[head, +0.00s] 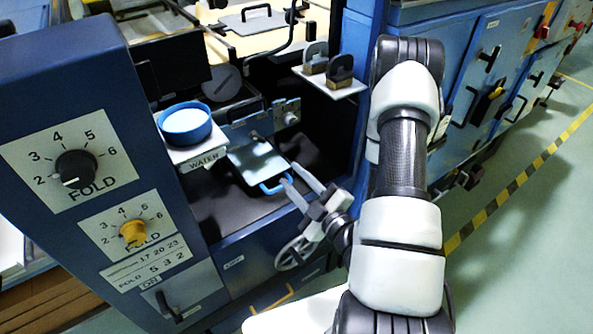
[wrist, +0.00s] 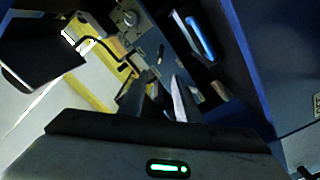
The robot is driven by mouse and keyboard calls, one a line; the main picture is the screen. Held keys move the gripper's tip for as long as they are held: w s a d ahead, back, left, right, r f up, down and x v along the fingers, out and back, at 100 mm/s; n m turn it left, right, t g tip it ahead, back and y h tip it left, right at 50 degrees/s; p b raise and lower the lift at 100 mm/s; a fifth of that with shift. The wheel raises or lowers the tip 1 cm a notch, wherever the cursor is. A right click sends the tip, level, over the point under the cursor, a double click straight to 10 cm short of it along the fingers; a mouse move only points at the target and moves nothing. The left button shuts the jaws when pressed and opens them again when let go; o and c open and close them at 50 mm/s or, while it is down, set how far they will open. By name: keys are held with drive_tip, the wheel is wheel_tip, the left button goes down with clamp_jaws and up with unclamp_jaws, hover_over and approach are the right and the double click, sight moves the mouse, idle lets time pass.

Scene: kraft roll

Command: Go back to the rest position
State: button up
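My gripper (head: 306,194) is in front of the blue machine's dark recess in the head view, with its two fingers apart and nothing visible between them. In the wrist view my gripper (wrist: 160,98) also shows two separated fingers with an empty gap. A pale plate with a blue handle (head: 258,163) lies in the recess, just left of the fingertips. I cannot tell whether the fingertips touch the handle. A blue handle also shows in the wrist view (wrist: 200,38), apart from the fingers.
A blue-rimmed bowl (head: 186,124) sits on a shelf marked WATER. Dark-handled blocks (head: 340,70) stand on a white ledge. A panel with a black dial (head: 76,168) and a yellow dial (head: 133,232) is at left. A handwheel (head: 296,252) is below my gripper. Green floor is clear at right.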

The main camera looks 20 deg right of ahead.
drive_tip(key=shift+s+d, duration=0.1)
drive_tip(key=shift+s, duration=0.2)
drive_tip(key=w+d+r+g+h, duration=0.2)
drive_tip(key=w+r+g, duration=0.25)
drive_tip(key=w, duration=0.25)
wheel_tip(320, 180, up, 7)
drive_tip(key=s+d+m+g+h, duration=0.2)
drive_tip(key=m+h, duration=0.1)
drive_tip(key=m, duration=0.1)
drive_tip(key=s+a+r+m+g, duration=0.2)
drive_tip(key=s+a+r+m, duration=0.15)
drive_tip(key=s, duration=0.35)
drive_tip(key=s+a+r+m+g, duration=0.1)
drive_tip(key=s+a+r+m, duration=0.1)
drive_tip(key=s+r, duration=0.3)
drive_tip(key=s+a+r+m+g, duration=0.2)
drive_tip(key=s+a+r+m, duration=0.1)
drive_tip(key=s, duration=0.5)
wheel_tip(320, 180, up, 18)
drive_tip(key=s+p, duration=0.1)
drive_tip(key=p, duration=1.7)
drive_tip(key=shift+s, duration=0.15)
